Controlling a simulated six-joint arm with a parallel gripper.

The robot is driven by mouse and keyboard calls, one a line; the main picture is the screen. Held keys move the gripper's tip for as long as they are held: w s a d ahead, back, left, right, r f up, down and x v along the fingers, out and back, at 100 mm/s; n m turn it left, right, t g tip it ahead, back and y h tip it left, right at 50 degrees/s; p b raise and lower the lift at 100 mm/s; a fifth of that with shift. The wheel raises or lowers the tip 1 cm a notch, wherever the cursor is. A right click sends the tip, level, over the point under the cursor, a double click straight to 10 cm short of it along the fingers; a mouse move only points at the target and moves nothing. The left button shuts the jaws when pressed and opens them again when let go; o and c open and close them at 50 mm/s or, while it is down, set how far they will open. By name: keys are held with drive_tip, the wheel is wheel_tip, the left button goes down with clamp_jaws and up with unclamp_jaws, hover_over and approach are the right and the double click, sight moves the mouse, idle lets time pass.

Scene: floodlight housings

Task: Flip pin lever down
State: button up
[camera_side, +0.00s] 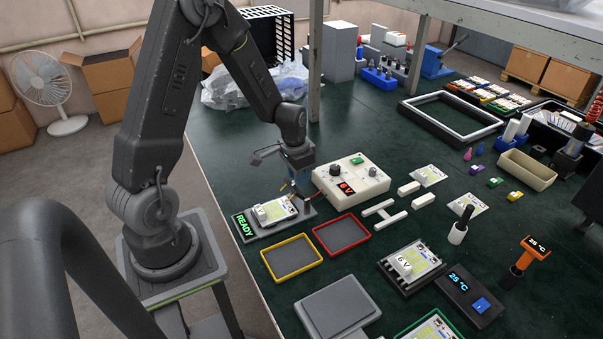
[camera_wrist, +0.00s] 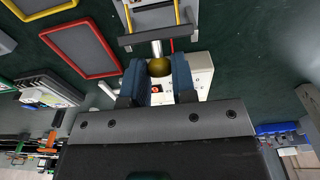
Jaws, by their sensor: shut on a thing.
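The test fixture (camera_side: 297,218) is a dark base with a green READY display (camera_side: 244,225). In the wrist view the lever shows as a grey crossbar (camera_wrist: 150,36) with yellow pins, and a metal rod ends in a brass-coloured knob (camera_wrist: 160,68). My gripper (camera_wrist: 157,72) has its blue fingers shut on either side of this knob. In the side view my gripper (camera_side: 298,184) points down at the right end of the fixture; the knob is hidden there.
A cream supply box (camera_side: 350,183) reading 6 V stands close to the right of my gripper. A yellow-rimmed tray (camera_side: 291,258) and a red-rimmed tray (camera_side: 341,235) lie in front. White connector pieces (camera_side: 384,212) and another housing (camera_side: 412,264) lie further right.

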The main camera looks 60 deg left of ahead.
drive_tip(key=shift+s, duration=0.1)
idle(0.4)
drive_tip(key=o, duration=0.9)
drive_tip(key=shift+r, duration=0.15)
drive_tip(key=r, duration=0.4)
drive_tip(key=s+r, duration=0.1)
drive_tip(key=r, duration=0.8)
drive_tip(key=shift+s+r, duration=0.25)
drive_tip(key=shift+s, duration=0.1)
